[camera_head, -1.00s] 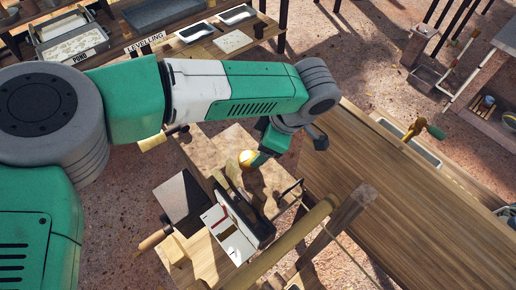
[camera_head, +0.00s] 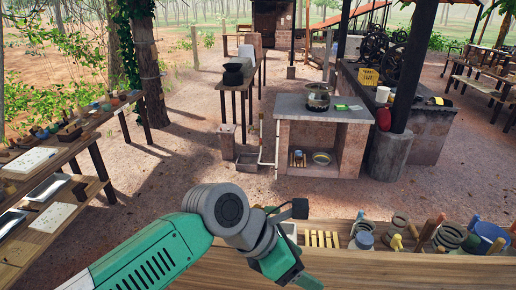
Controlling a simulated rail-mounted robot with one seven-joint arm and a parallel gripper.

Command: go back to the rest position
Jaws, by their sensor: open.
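My green, white and grey arm reaches in from the bottom left of the head view. My gripper (camera_head: 308,281) hangs at its end, pointing down over the near wooden bench (camera_head: 215,268). The fingers are small and partly cut off by the angle. The gripper is open and I see nothing held in it.
On the bench right of my gripper stand yellow sticks (camera_head: 322,239), a blue-lidded jar (camera_head: 363,241), a blue bucket (camera_head: 490,236) and several tools. A concrete counter (camera_head: 325,109) stands beyond. Shelves with trays (camera_head: 40,190) line the left. Open dirt ground lies between.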

